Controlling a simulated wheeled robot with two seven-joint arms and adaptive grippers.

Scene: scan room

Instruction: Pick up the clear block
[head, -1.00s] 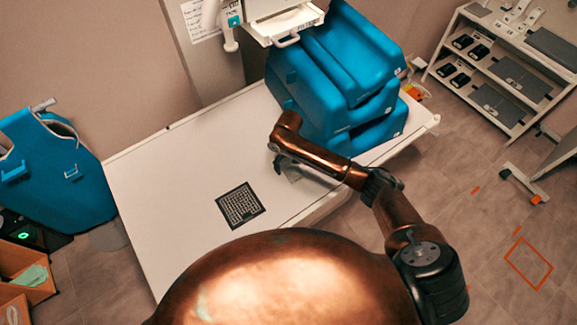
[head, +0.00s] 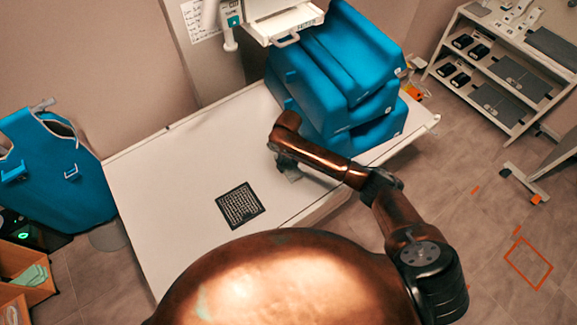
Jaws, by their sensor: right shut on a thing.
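The clear block (head: 291,174) shows as a small pale grey, see-through piece under my right gripper (head: 286,166), at the right part of the white table (head: 170,180). My right arm reaches in from the lower right, and its wrist hides most of the gripper and part of the block. The right gripper is shut on the block. I cannot tell whether the block touches the table. My left gripper is not in view.
Stacked blue padded blocks (head: 335,75) stand just behind my right gripper. A black patterned square (head: 240,205) lies on the table. White equipment (head: 285,20) hangs over the back edge. The left part of the table is clear.

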